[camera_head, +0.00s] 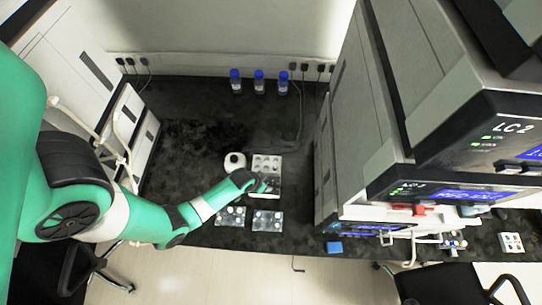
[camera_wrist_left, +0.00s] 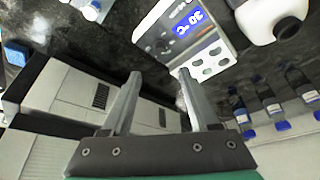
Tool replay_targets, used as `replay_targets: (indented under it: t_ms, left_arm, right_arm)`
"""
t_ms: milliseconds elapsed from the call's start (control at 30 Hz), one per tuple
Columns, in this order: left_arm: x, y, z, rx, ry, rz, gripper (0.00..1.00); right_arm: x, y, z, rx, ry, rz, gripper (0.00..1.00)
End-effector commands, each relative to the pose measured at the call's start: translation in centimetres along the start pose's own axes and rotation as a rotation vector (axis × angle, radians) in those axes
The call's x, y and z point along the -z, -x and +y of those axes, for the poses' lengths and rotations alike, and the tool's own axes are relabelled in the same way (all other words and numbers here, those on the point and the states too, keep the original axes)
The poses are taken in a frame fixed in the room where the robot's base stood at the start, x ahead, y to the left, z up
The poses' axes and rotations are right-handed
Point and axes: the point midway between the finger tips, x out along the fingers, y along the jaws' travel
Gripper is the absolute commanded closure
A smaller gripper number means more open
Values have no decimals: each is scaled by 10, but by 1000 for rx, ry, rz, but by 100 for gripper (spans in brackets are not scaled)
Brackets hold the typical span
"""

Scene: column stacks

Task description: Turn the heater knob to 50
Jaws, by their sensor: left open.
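The heater (camera_wrist_left: 190,38) is a white box in the left wrist view, with a lit blue display (camera_wrist_left: 190,24) that reads 30 °C. A round knob (camera_wrist_left: 160,46) sits on its panel at the end nearest my fingers. Its top has a block of round holes. In the head view the heater (camera_head: 266,160) stands on the dark bench, its front partly hidden by my arm. My left gripper (camera_wrist_left: 158,76) is open and empty; its fingers are apart, near the knob's end of the heater. In the head view the left gripper (camera_head: 266,186) is over the heater's front.
A white bottle (camera_head: 235,161) stands left of the heater. Two clear vial racks (camera_head: 267,220) lie in front. Blue-capped bottles (camera_head: 259,82) stand at the back. Tall LC instruments (camera_head: 440,110) bound the right side. Bare bench lies behind the heater.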

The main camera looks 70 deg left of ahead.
Motion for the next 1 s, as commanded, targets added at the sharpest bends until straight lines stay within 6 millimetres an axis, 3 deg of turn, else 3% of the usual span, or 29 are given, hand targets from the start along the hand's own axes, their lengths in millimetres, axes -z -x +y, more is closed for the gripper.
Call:
replay_targets:
  t_ms: [500, 667, 933, 1000]
  left_arm:
    - [-2, -102, 0, 0, 1, -1, 39]
    - [0, -114, 0, 0, 1, 0, 39]
    - [1, -114, 0, 0, 1, 1, 39]
    - [1, -114, 0, 0, 2, 1, 52]
  right_arm:
    - [-37, 40, 0, 0, 0, 0, 100]
    - [-41, 45, 0, 0, 0, 0, 100]
    - [-40, 44, 0, 0, 0, 0, 100]
    - [-40, 44, 0, 0, 0, 0, 100]
